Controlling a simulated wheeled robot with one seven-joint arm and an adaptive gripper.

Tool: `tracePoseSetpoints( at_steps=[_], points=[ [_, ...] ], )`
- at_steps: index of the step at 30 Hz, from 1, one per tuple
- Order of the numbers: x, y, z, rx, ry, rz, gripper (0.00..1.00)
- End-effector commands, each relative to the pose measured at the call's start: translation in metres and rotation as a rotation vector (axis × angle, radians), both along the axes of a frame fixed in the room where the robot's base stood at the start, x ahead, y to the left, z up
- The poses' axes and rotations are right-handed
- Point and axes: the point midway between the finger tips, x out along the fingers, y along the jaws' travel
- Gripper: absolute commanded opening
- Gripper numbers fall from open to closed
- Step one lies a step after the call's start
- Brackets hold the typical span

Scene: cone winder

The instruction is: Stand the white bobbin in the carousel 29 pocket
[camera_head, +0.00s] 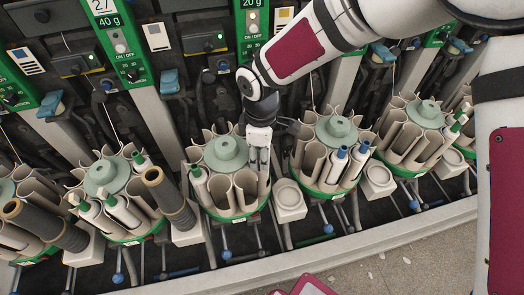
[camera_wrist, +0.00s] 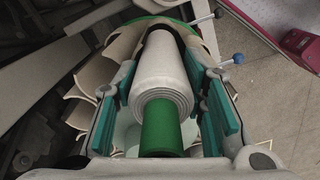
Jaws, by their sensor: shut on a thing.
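My gripper (camera_head: 259,163) points down at the right side of the middle carousel (camera_head: 225,153), which has a pale green hub and beige pockets. In the wrist view my gripper (camera_wrist: 170,100) is shut on the white bobbin (camera_wrist: 160,75), with a teal pad at each side. The bobbin's green tube end (camera_wrist: 161,130) faces the wrist camera. Its far end reaches down among the beige pocket walls, near the green rim (camera_wrist: 165,22). How deep it sits is hidden. In the head view the fingers mostly hide the bobbin. No number 29 is readable.
Another white bobbin with a green tip (camera_head: 198,182) stands at the carousel's left. Neighbouring carousels (camera_head: 338,133) (camera_head: 108,180) hold bobbins close by on both sides. A beige block (camera_head: 289,199) stands at the right. A panel marked 27 (camera_head: 115,42) is at upper left.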

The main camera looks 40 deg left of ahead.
Motion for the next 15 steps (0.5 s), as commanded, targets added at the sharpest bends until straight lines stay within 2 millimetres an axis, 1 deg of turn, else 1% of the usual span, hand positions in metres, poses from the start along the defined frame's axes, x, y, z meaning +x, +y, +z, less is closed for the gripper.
tracePoseSetpoints(
  at_steps=[5, 6, 9, 15],
  points=[
    [-0.0003, 0.0002, 0.0005, 0.000, -0.001, 0.000, 0.16],
    [-0.0003, 0.0002, 0.0005, 0.000, -0.001, 0.000, 0.40],
    [-0.0003, 0.0002, 0.0006, 0.000, -0.001, 0.000, 0.62],
    [-0.0003, 0.0001, 0.0005, 0.000, 0.000, 0.000, 0.62]
  ],
)
